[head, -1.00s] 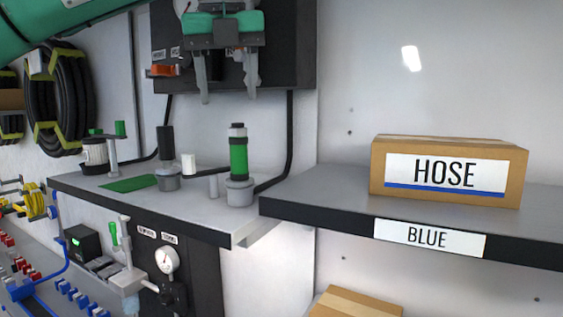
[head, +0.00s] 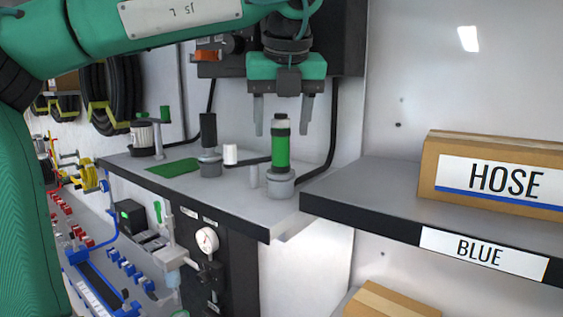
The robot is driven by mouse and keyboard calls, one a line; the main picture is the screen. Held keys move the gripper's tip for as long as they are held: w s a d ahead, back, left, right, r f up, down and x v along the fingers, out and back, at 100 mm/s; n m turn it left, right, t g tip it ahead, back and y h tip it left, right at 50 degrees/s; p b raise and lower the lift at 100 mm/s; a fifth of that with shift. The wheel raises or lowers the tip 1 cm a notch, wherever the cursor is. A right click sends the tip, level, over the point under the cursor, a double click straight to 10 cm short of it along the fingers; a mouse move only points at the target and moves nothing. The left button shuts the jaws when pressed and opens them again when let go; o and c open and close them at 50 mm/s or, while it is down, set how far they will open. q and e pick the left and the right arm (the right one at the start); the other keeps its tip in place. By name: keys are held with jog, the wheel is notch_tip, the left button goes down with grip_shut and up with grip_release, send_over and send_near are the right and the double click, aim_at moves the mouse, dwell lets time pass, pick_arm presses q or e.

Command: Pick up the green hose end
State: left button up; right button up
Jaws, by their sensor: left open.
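The green hose end (head: 281,151) stands upright in a grey round holder (head: 280,187) near the right end of the grey shelf. It has a bright green band and a black top. My left gripper (head: 282,133) points down, open, with its two grey fingers spread. In the picture its fingertips lie at the height of the hose end's black top, one on each side. I cannot tell whether they are at the same depth. Nothing is between the fingers that I can see as gripped. My right gripper is not in view.
A black hose end (head: 208,131) stands in another holder to the left, with a white-capped lever (head: 230,155) between. A green mat (head: 173,167) lies on the shelf (head: 232,197). A HOSE box (head: 492,175) sits on the right shelf. A dark wall panel (head: 345,40) is behind.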

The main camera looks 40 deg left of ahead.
aim_at(280, 143)
pick_arm(q)
jog(key=p+x, duration=0.2)
jog(key=x, duration=0.1)
jog(key=shift+a+f+p, duration=0.1)
jog(key=shift+f+p, duration=0.2)
jog(key=shift+p, duration=0.1)
jog(key=shift+w+a+f, duration=0.15)
jog(key=shift+a+f, duration=0.05)
jog(key=shift+f, duration=0.25)
jog(key=shift+d, duration=0.25)
jog(key=c, duration=1.1)
jog(key=shift+c, duration=0.4)
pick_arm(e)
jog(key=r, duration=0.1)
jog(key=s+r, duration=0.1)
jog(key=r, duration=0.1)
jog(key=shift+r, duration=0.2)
pick_arm(q)
jog(key=shift+r, duration=0.1)
